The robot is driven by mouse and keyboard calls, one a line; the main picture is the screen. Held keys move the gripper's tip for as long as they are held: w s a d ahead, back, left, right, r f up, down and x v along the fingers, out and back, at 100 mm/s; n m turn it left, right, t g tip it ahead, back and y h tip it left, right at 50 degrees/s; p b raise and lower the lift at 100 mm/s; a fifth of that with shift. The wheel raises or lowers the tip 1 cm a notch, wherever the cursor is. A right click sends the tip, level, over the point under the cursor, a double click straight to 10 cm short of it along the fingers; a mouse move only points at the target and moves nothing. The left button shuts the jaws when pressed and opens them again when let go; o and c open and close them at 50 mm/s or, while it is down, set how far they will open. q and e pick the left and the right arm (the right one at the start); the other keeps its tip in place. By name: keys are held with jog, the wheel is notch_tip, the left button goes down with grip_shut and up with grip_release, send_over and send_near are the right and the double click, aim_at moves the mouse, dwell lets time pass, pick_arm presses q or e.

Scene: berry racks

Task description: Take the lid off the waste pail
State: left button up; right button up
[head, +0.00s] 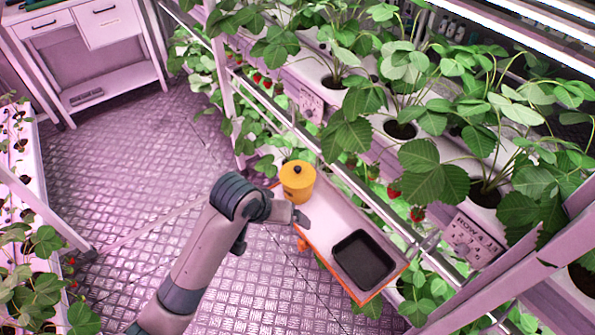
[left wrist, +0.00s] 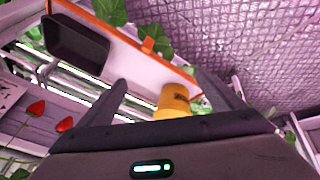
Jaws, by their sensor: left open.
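The yellow waste pail (head: 298,190) stands upright at the far end of a white tray with an orange rim (head: 330,215). Its yellow lid (head: 297,170) is on top, with a small dark knob. My left gripper (head: 299,215) is open and empty, just in front of the pail in the head view and apart from the lid. My right gripper is in neither view.
A black punnet (head: 363,260) sits at the near end of the tray. Strawberry plants (head: 420,170) on racks crowd the right side, with leaves close behind the pail. A cabinet (head: 90,50) stands at the far left. The patterned floor (head: 130,170) is open.

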pick_arm(q)
jog(key=w+d+r+y, duration=0.2)
jog(key=w+r, duration=0.8)
jog(key=r, duration=0.5)
jog(key=shift+d+y, duration=0.25)
jog(key=shift+y, duration=0.15)
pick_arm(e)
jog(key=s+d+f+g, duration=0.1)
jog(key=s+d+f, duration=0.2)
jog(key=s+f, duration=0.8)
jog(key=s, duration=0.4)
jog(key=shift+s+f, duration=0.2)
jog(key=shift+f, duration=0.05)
pick_arm(q)
jog(key=shift+f, duration=0.1)
jog(key=p, duration=0.2)
send_over(295, 182)
notch_tip(295, 182, down, 11)
jog(key=shift+s+a+f, duration=0.1)
jog(key=shift+s, duration=0.05)
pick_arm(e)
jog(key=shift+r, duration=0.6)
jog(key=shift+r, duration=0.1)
